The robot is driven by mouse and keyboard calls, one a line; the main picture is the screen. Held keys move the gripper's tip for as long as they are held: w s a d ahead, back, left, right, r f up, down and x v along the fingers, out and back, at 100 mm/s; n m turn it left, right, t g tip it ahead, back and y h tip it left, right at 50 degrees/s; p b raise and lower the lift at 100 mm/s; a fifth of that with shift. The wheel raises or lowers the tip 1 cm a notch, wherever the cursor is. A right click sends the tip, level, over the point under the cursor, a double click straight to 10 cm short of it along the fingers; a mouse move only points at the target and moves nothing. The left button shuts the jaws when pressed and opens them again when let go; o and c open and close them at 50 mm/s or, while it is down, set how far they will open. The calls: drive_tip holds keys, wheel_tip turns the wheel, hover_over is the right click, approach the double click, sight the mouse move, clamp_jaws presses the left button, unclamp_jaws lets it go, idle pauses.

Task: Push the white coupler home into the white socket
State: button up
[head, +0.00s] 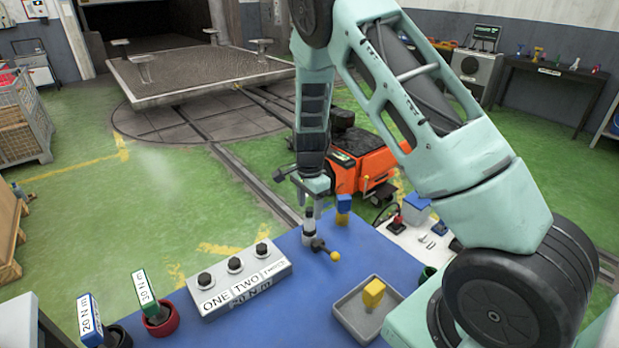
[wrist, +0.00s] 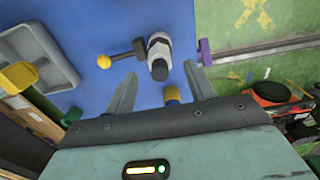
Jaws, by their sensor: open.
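A white upright fitting (head: 308,237) with a dark upper end stands on the blue bench top (head: 275,262). It looks like the white coupler and white socket together, but I cannot tell where one ends or how deep the coupler sits. A black lever with a yellow ball (head: 335,257) sticks out from its side. My gripper (head: 311,197) is open above the fitting. In the wrist view, the fitting (wrist: 159,47) shows just beyond and between the open fingertips of my gripper (wrist: 161,72). Nothing is between the fingers that I can see held.
A blue-and-yellow block (head: 343,203) stands close behind the fitting. A grey tray (head: 350,318) with a yellow block (head: 373,293) is at the front right. A box with black knobs (head: 240,280) and red and green cups stand left. An orange machine (head: 370,168) is behind the bench.

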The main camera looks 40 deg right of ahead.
wheel_tip(320, 180, up, 11)
drive_tip(key=b, duration=0.1)
drive_tip(key=shift+r+b, duration=0.2)
drive_tip(key=shift+b, duration=0.15)
idle(0.9)
